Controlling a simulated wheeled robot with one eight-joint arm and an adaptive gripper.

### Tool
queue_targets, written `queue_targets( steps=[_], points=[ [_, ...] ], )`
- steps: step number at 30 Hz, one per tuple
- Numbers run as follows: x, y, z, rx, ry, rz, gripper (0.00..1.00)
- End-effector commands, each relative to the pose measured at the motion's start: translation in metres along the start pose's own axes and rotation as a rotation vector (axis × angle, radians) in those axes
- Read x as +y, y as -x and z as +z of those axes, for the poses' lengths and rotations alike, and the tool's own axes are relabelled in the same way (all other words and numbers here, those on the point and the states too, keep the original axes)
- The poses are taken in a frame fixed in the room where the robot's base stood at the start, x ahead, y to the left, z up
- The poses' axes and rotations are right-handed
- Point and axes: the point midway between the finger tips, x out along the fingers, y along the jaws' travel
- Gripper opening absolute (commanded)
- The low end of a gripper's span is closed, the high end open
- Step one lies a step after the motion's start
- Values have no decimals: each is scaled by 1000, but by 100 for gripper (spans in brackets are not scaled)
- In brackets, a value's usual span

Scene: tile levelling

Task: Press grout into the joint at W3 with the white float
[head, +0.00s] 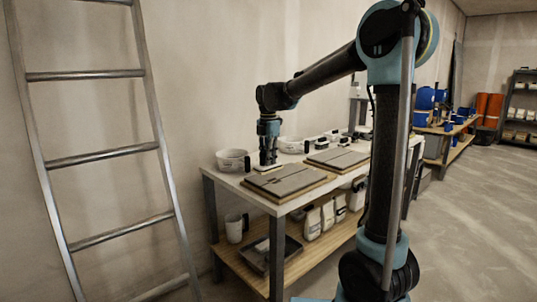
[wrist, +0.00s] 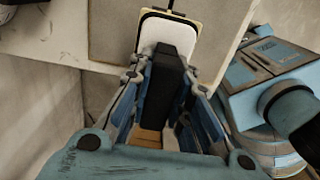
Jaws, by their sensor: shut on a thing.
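My gripper (head: 268,155) is shut on the black handle (wrist: 170,75) of the white float. In the wrist view, the float's white plate (wrist: 165,30) shows beyond the fingers with a yellowish edge around it. In the head view, the float (head: 269,167) is low at the back left edge of the nearer tile panel (head: 290,180). I cannot tell whether it touches anything. A second tile panel (head: 338,158) lies to the right. Thin joint lines run across the panels, but no W3 label is readable. The float's underside is hidden.
The white-topped bench (head: 228,170) also holds a white bucket (head: 233,160) and a white basin (head: 291,145) at the back. A ladder (head: 100,155) stands at left. The floor at right is open.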

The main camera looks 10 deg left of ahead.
Motion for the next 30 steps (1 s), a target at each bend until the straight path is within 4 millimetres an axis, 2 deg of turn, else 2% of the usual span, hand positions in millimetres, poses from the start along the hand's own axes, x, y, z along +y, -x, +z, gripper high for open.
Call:
queue_targets(
  steps=[10, 30],
  points=[
    [0, 23, 0, 0, 0, 0, 0],
    [0, 24, 0, 0, 0, 0, 0]
  ],
)
